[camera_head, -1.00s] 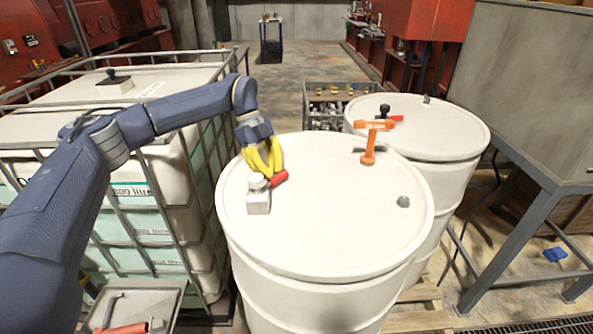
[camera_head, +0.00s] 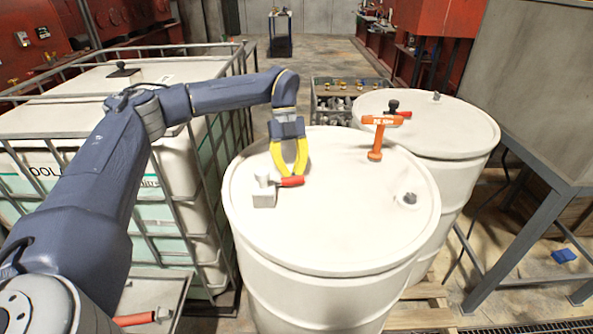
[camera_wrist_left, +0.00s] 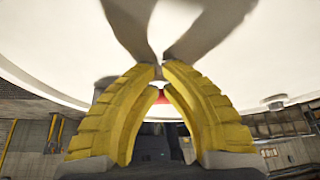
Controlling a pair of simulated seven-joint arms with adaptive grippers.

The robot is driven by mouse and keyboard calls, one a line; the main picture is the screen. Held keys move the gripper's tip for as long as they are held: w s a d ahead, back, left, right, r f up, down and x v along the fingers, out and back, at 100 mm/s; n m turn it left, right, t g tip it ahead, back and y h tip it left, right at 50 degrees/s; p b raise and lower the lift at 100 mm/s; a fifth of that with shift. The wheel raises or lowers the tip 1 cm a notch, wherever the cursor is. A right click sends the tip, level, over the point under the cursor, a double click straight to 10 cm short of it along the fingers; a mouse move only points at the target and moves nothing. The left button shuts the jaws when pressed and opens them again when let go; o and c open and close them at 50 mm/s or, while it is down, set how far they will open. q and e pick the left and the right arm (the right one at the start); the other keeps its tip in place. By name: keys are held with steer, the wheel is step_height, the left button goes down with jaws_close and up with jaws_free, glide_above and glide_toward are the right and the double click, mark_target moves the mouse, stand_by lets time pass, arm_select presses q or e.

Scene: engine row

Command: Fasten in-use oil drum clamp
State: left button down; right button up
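A pale grey clamp (camera_head: 264,195) with a red lever handle (camera_head: 291,181) sits on the left part of the near white drum's lid (camera_head: 330,240). The lever points right, low over the lid. My left gripper (camera_head: 291,176) has its yellow fingers down at this lever. In the left wrist view the fingertips (camera_wrist_left: 159,72) come close together just off the white lid, with a small red patch between the fingers. Whether they pinch the lever is not clear. My right gripper is not in view.
An orange T-shaped tool (camera_head: 375,152) and a grey cap (camera_head: 410,198) are on the near lid. A second white drum (camera_head: 455,125) behind has a dark knob and a red handle (camera_head: 404,114). A caged tank (camera_head: 60,90) stands left, a grey cabinet (camera_head: 545,90) right.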

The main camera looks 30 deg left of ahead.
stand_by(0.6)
arm_select(q)
steer(key=v, duration=1)
steer(key=shift+d, duration=0.1)
